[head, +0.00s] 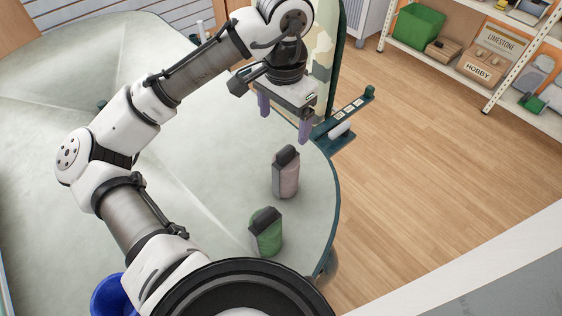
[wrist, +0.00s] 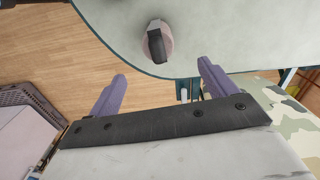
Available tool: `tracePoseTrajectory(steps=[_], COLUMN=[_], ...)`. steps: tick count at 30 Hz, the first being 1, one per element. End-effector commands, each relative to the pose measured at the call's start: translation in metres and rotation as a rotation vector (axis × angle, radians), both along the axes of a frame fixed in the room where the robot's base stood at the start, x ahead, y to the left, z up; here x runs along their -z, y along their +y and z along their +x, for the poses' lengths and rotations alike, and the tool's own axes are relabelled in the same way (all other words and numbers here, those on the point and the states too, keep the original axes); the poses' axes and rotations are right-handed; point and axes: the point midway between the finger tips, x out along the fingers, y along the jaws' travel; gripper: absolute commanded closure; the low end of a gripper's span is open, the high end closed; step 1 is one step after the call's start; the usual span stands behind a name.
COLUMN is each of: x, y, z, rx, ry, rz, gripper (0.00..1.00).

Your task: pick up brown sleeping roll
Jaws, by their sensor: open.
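A pinkish-brown upright roll (head: 287,180) with a dark top stands on the pale table (head: 215,190) near its right edge; it is the only brownish roll I see. The wrist view shows it from above as a pale brown round shape (wrist: 167,43) with a dark strip across it. My gripper (head: 284,118) is open and empty, above and behind the roll in the head view. In the wrist view the roll lies beyond the purple fingertips (wrist: 162,70), apart from them and within their spread.
A green roll (head: 267,236) with a dark top stands in front of the brown one. A dark green bracket (head: 345,116) juts from the table edge. A camouflage-patterned thing (head: 322,52) is right of my wrist. A blue container (head: 110,297) is at lower left; shelves (head: 455,75) stand beyond open floor.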

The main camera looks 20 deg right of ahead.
Motion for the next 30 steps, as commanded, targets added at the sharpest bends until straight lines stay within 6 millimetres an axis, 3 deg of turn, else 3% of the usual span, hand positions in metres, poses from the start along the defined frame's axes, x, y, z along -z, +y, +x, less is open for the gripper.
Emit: tracePoseTrajectory(steps=[9,17,25,30], x=[0.060,0.080,0.117,0.129], y=[0.000,-0.001,-0.005,-0.005], z=[-0.001,0.000,-0.002,-0.002], rx=[-0.001,0.000,-0.001,0.000], ry=[0.003,0.000,0.002,0.001], rz=[-0.001,-0.002,-0.002,-0.003], gripper=[0.16,0.16,0.16,0.16])
